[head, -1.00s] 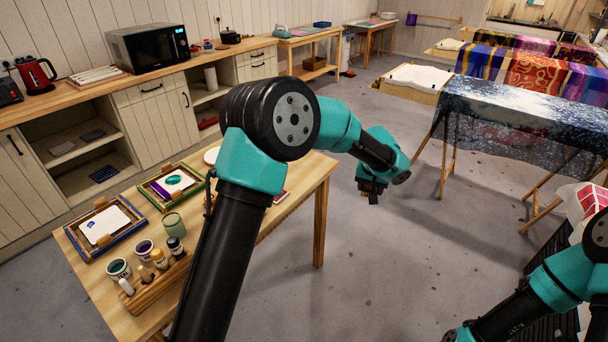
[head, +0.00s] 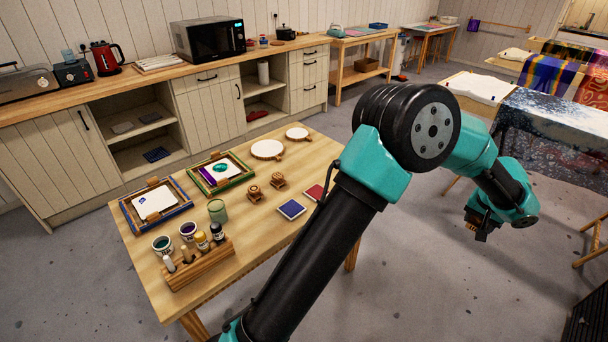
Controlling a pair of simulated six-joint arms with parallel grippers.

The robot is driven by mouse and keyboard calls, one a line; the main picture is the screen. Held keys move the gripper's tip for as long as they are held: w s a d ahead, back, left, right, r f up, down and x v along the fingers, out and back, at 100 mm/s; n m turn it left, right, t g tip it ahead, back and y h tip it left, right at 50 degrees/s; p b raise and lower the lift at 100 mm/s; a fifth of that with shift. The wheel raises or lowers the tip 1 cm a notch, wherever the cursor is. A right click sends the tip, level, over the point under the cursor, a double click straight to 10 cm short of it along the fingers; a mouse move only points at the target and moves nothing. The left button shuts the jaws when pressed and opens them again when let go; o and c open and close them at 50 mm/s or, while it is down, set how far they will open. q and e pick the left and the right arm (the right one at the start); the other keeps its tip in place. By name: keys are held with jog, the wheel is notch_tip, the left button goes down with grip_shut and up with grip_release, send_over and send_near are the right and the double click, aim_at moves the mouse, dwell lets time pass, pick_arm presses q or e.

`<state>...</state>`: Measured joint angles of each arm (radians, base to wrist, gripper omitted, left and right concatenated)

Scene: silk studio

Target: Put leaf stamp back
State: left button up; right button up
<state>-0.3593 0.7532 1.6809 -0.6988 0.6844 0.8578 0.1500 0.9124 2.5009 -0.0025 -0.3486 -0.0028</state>
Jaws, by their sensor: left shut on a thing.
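My left gripper (head: 478,226) hangs over the grey floor, to the right of the wooden work table (head: 225,270) and well apart from it. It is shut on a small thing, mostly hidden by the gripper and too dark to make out. Two small wooden stamps, a nearer one (head: 255,194) and a farther one (head: 278,181), stand on the table. Their faces are hidden, so I cannot tell if either is the leaf stamp. A blue ink pad (head: 291,209) and a red one (head: 314,192) lie beside them. My right gripper is out of view.
Two framed screens, blue (head: 181,209) and green (head: 241,177), paint pots, a green jar (head: 217,211) and a wooden bottle rack (head: 195,268) fill the table's left part. Two round hoops (head: 267,149) lie at the back. My left arm crosses the table's right side.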

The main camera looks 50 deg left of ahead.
pick_arm(q)
jog(key=s+a+f+n+y, duration=0.1)
jog(key=a+f+n, duration=0.15)
jog(key=a, duration=1.25)
jog(key=s+a+f+n, duration=0.1)
jog(key=a+f+n, duration=0.15)
jog(key=a, duration=1.25)
jog(key=s+a+f+n, duration=0.1)
jog(key=s+a, duration=0.3)
jog(key=a, duration=0.4)
jog(key=s+a+f+n, duration=0.1)
jog(key=s+a+f, duration=0.1)
jog(key=s+a, duration=0.3)
jog(key=s+a+f+n+y, duration=0.1)
jog(key=s+a, duration=0.4)
jog(key=a, duration=0.6)
jog(key=shift+s+a+f+n+g, duration=0.15)
jog(key=shift+f+n+g, duration=0.25)
jog(key=shift+f, duration=0.2)
send_over(300, 172)
jog(key=shift+s+d+f, duration=0.2)
jog(key=shift+f, duration=0.55)
jog(key=shift+f, duration=1.75)
